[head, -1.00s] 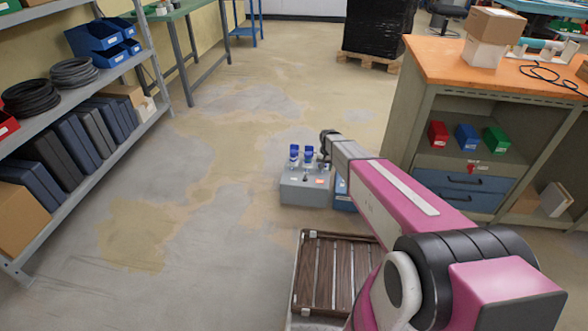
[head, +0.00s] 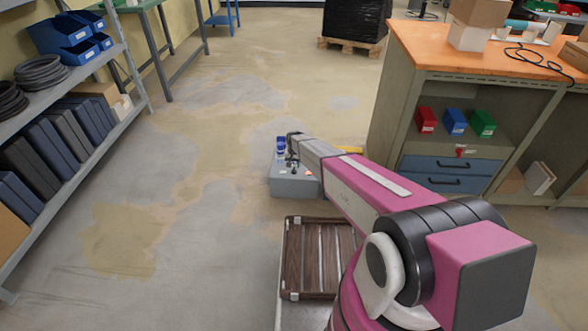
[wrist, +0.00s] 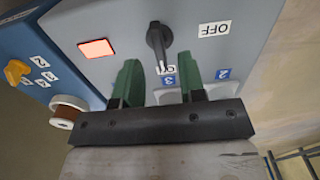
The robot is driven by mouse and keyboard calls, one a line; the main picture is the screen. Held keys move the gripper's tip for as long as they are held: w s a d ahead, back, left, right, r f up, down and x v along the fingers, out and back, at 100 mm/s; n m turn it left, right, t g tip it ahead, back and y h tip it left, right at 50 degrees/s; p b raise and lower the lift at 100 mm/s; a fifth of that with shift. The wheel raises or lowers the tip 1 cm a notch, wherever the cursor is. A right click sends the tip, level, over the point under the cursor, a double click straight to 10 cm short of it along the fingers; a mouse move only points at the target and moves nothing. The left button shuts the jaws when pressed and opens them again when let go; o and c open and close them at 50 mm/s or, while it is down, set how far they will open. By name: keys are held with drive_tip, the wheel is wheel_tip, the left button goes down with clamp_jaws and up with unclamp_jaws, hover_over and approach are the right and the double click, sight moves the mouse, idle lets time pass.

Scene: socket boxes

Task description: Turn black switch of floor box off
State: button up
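The grey floor box (head: 293,184) stands on the floor, with my gripper (head: 292,146) over its top. In the wrist view its grey face (wrist: 255,12) fills the upper middle. The black switch (wrist: 158,38) is a knob lying between and just beyond my two green fingertips; its lower end points toward a partly covered label that seems to read ON. The OFF label (wrist: 215,28) is to its right. A red lamp (wrist: 97,48) is lit at left. My gripper (wrist: 159,62) is open, its fingers apart on either side of the knob's lower end; contact cannot be told.
A blue box (wrist: 48,50) with a yellow knob (wrist: 16,71) adjoins at left in the wrist view. A workbench (head: 455,62) is at right and shelving (head: 110,50) at left. Floor left of the box is clear.

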drive_tip(key=shift+f, duration=1.55)
clamp_jaws()
